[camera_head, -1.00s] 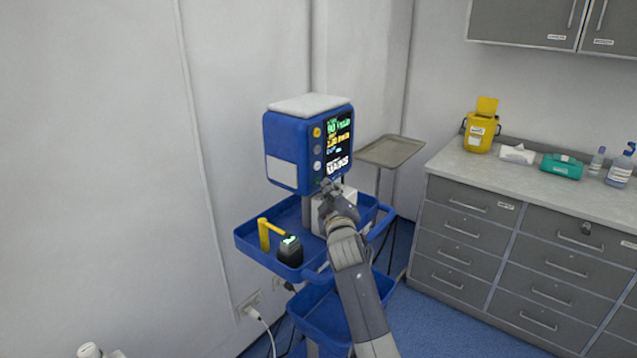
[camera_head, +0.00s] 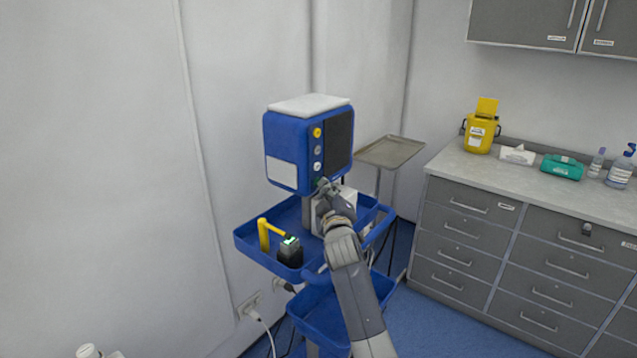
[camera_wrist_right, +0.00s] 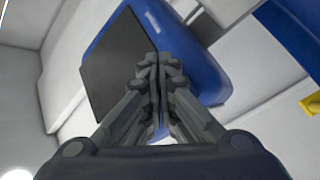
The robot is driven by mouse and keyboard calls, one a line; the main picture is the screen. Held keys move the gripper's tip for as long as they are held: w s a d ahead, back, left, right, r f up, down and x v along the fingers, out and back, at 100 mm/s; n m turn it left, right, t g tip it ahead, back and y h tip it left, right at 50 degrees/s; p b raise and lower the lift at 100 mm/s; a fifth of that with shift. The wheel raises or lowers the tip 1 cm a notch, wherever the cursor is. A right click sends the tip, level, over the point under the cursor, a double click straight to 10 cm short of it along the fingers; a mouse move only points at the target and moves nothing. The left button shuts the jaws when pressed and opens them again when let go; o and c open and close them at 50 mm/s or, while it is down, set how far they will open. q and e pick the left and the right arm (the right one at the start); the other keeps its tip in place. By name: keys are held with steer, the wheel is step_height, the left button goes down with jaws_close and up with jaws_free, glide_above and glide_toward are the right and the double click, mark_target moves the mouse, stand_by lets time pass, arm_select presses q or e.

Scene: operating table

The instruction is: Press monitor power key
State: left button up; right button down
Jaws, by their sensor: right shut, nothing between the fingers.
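The blue monitor (camera_head: 287,139) stands on a trolley, with a dark, blank screen (camera_head: 339,140) on its front. A column of small round knobs runs left of the screen, with a yellow one (camera_head: 317,132) at the top. My right gripper (camera_head: 322,186) is at the lower front edge of the monitor, below the knobs. In the right wrist view the gripper (camera_wrist_right: 153,58) is shut and empty, its tips over the monitor front beside the dark screen (camera_wrist_right: 118,62). The fingers hide the spot at their tips, so contact with a key cannot be told. My left gripper is not in view.
The blue trolley (camera_head: 246,243) carries a small black device (camera_head: 290,254) and a yellow handle-like part (camera_head: 264,234). A metal tray stand (camera_head: 392,151) stands behind to the right. A counter (camera_head: 450,164) with a yellow bin (camera_head: 480,133) lines the right wall.

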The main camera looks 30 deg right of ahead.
steer(key=shift+s+d, duration=0.2)
steer(key=shift+s, duration=0.25)
steer(key=shift+p, duration=0.35)
steer(key=s+d+p, duration=0.2)
steer(key=s+p, duration=0.1)
steer(key=s, duration=0.2)
steer(key=shift+s+d+p, duration=0.15)
steer(key=shift+s+p, duration=0.15)
